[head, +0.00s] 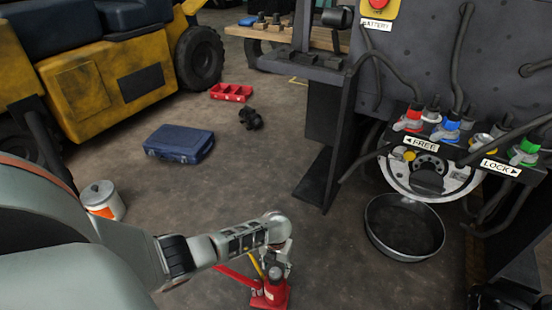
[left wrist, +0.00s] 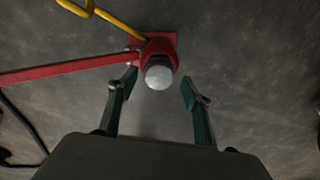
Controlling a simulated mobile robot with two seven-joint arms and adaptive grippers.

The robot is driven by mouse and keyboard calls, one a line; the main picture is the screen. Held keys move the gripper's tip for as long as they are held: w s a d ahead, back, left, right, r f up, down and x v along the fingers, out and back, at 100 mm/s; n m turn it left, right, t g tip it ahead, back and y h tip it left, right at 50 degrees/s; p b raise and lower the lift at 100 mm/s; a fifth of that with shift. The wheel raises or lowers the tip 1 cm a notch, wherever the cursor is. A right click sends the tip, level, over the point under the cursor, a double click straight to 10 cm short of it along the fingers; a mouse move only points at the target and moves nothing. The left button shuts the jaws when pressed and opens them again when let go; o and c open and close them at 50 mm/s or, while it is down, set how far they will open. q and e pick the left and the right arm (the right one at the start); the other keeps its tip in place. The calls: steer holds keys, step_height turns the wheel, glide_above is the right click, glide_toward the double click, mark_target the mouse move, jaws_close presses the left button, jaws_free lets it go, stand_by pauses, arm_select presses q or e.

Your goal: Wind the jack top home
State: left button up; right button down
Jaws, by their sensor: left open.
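The red bottle jack (head: 271,294) stands on the floor at the bottom of the head view, partly hidden by my left arm and gripper. In the left wrist view its red base (left wrist: 153,42) shows from above. The jack's pale round top (left wrist: 158,76) sits just ahead of the fingers, roughly midway between them. A red bar (left wrist: 65,72) runs left from the jack, and a yellow hooked rod (left wrist: 112,20) lies beside it. My left gripper (left wrist: 160,88) is open, pointing down over the jack, with nothing gripped. My right gripper does not show.
A round black pan (head: 404,228) lies under the hub and the FREE/LOCK panel (head: 462,140) at right. A blue case (head: 180,144), a red tray (head: 231,92) and a can (head: 102,200) stand on the floor. The floor between the case and the pan is mostly clear.

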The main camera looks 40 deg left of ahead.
arm_select(q)
step_height(320, 180, up, 11)
stand_by(0.4)
steer(key=shift+f, duration=0.1)
step_height(320, 180, up, 15)
steer(key=p, duration=1.1)
glide_above(276, 272)
steer(key=shift+d+f, duration=0.1)
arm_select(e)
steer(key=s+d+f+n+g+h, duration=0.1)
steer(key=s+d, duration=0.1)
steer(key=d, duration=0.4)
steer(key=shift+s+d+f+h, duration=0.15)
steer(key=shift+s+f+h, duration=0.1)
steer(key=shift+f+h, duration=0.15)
